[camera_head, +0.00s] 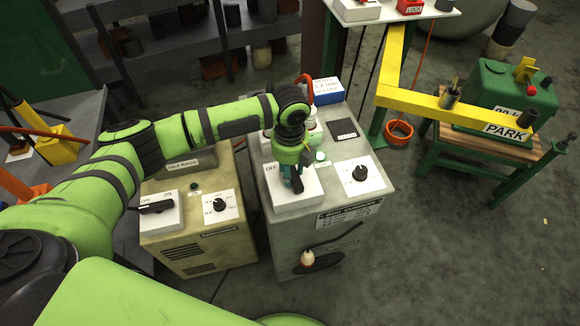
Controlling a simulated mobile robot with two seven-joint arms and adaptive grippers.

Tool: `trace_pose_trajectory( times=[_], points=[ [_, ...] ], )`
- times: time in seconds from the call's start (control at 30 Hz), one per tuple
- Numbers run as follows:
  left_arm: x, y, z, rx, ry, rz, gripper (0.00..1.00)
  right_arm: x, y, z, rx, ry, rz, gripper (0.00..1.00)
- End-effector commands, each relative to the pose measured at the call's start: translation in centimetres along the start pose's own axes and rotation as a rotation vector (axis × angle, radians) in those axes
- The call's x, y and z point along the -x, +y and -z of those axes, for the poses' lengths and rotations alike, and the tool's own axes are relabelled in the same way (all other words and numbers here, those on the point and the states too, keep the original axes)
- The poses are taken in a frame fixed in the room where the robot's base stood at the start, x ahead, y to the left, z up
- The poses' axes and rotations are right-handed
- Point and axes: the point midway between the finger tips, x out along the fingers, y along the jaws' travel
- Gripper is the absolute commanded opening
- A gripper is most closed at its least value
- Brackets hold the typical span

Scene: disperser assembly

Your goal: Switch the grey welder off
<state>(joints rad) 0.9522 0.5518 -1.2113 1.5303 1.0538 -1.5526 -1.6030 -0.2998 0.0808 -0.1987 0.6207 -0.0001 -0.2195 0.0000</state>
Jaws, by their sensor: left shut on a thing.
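The grey welder (262,228) stands in the middle, with a white switch plate (283,201) on its sloped top. The label OFF shows at the plate's left; the arm hides the rest of the lettering. My left gripper (294,184) points down over this plate and is shut on the switch handle, which is mostly hidden between the fingers. I cannot tell which way the handle points. My right gripper is not in view.
A tan welder (196,247) with its own OFF/ON switch (157,207) stands close at the left. A black dial (360,173) sits right of the gripper. A yellow beam (440,107) marked PARK crosses a green bench at right. The floor at lower right is clear.

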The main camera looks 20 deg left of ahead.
Motion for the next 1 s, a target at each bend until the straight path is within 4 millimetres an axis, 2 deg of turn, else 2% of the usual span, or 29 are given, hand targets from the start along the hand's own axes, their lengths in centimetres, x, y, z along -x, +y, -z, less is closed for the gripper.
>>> trace_pose_trajectory(
  times=[0.5, 1.0],
  points=[
    [0.5, 0.0, 0.4, 0.426, 0.005, -0.004, 0.05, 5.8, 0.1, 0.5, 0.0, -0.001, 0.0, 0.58],
    [0.3, -0.2, 0.7, 0.901, 0.003, -0.005, 0.05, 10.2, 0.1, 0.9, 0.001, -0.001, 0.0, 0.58]
  ],
)
